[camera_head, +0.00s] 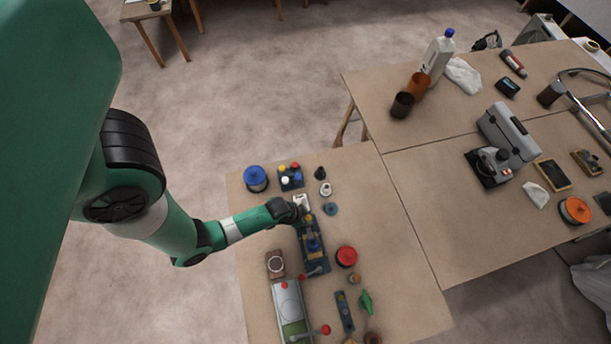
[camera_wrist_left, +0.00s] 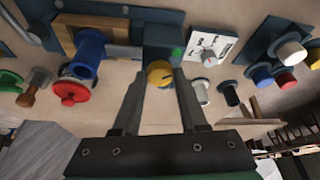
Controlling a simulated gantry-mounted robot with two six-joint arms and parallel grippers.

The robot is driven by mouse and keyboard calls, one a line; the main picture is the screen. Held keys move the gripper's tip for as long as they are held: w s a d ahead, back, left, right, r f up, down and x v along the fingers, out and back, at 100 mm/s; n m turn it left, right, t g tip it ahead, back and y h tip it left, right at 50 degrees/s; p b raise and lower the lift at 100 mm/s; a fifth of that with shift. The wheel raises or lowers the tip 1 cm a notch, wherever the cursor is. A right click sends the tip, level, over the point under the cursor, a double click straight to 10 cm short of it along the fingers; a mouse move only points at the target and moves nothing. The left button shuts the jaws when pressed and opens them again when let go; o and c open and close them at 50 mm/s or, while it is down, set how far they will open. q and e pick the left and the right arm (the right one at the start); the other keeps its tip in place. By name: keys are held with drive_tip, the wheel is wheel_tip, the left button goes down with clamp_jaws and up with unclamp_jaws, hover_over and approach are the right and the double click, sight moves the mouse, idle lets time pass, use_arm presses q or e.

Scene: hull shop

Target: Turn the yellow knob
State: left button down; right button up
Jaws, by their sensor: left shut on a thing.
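The yellow knob (camera_wrist_left: 160,72) is round and sits between the two fingertips of my left gripper (camera_wrist_left: 160,82) in the left wrist view. The fingers are closed on its sides. In the head view my left gripper (camera_head: 298,208) reaches in from the left over the near table, and the yellow knob (camera_head: 308,217) shows small just beside it. The knob's lower part is hidden by the fingers. I cannot tell its turned angle. My right gripper is in neither view.
A blue-topped fixture (camera_head: 313,244) stands close to the knob. A button box (camera_head: 290,178), a blue spool (camera_head: 256,178) and a red knob (camera_head: 346,256) are around it. Lever-fitted equipment (camera_head: 289,308) fills the front.

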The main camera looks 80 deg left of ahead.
use_arm(q)
drive_tip(key=shift+m+h, duration=0.3)
drive_tip(key=shift+m, duration=0.3)
drive_tip(key=shift+c, duration=2.3)
unclamp_jaws()
drive_tip(key=p+v, duration=0.6)
drive_tip(key=v, duration=0.5)
drive_tip(key=shift+s+r+p, duration=0.2)
drive_tip(key=shift+s+p, duration=0.05)
drive_tip(key=shift+p, duration=0.1)
